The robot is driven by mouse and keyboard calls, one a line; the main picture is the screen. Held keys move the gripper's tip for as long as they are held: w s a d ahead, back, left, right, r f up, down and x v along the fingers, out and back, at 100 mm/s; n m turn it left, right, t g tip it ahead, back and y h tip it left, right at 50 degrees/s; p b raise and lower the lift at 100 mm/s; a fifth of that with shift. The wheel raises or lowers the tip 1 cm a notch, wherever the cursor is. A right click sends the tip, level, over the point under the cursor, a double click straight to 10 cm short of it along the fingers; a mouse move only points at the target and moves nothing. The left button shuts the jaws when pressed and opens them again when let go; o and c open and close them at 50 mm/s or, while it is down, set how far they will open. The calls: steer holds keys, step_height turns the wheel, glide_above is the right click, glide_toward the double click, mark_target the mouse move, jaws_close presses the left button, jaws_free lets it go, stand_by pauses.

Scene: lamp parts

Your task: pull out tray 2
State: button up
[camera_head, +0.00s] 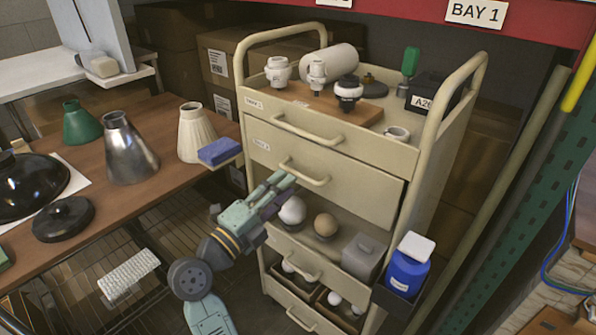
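Tray 2 (345,186) is the second cream drawer from the top of a cart, with a small label at its upper left. Its bar handle (312,179) crosses the left half of the drawer front. My gripper (284,181) is at the left part of this handle, just below and in front of it. Its green fingers point up and right at the drawer front. I cannot tell whether the fingers touch the handle or how far apart they are.
Tray 1 (340,140) is above, below a cart top (308,81) holding lamp parts. Bulbs (292,210) and a grey box (362,257) sit below tray 2. A wooden table (165,190) with lampshades stands left.

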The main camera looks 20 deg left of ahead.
mark_target(298, 175)
steer(key=x, duration=0.5)
steer(key=shift+w+p, duration=0.15)
steer(key=shift+p, duration=0.2)
steer(key=shift+c, duration=0.5)
jaws_close()
